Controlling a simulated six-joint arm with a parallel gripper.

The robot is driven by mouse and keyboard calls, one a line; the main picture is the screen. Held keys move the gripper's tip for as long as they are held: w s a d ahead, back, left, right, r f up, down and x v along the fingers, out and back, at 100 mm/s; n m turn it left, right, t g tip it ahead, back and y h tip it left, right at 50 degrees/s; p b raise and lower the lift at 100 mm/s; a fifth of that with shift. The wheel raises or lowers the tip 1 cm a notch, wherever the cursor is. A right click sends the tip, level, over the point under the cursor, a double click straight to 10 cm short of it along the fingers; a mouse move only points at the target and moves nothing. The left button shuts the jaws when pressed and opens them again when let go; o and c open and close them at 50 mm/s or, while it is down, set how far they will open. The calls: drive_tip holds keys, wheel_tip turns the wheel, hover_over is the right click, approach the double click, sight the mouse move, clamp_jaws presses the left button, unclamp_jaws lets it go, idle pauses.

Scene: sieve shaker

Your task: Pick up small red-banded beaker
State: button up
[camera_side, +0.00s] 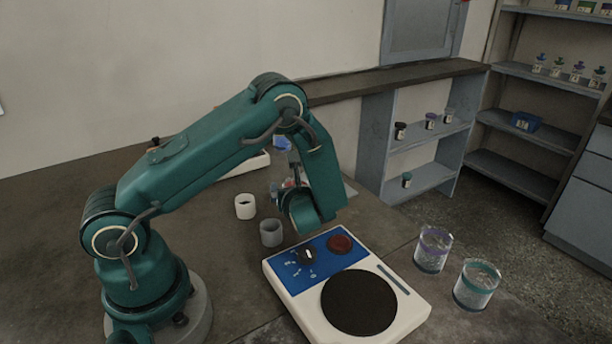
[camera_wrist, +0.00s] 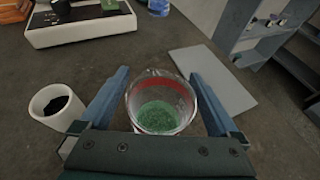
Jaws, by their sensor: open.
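The red-banded beaker (camera_wrist: 161,98) is clear, with a red band below its rim and green grains inside. It stands upright in the middle of the wrist view. My gripper (camera_wrist: 157,73) is open, with one finger to the left of the beaker and one to the right. The beaker's lower near side is partly hidden by my gripper body. I cannot tell whether either finger touches the glass. In the side view, my arm reaches down behind the shaker, and my wrist hides most of the beaker.
A white cup (camera_wrist: 57,106) with dark contents stands close to my left finger. A grey cup (camera_side: 271,233) is near the white and blue shaker (camera_side: 300,312). A flat grey plate (camera_wrist: 213,82) lies at right. Purple-banded (camera_side: 433,250) and teal-banded (camera_side: 476,285) beakers stand right of the shaker.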

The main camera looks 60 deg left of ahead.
drive_tip(key=c, duration=1.5)
drive_tip(key=shift+c, duration=0.2)
drive_tip(key=shift+r, duration=0.15)
drive_tip(key=shift+r, duration=1.3)
drive_tip(key=s+a+r, duration=0.3)
drive_tip(key=s+r, duration=0.2)
drive_tip(key=r, duration=0.1)
drive_tip(key=s+a+r, duration=0.3)
drive_tip(key=s+r, duration=0.1)
drive_tip(key=r, duration=0.3)
drive_tip(key=shift+s+a, duration=0.25)
drive_tip(key=shift+s, duration=0.1)
drive_tip(key=shift+r, duration=0.1)
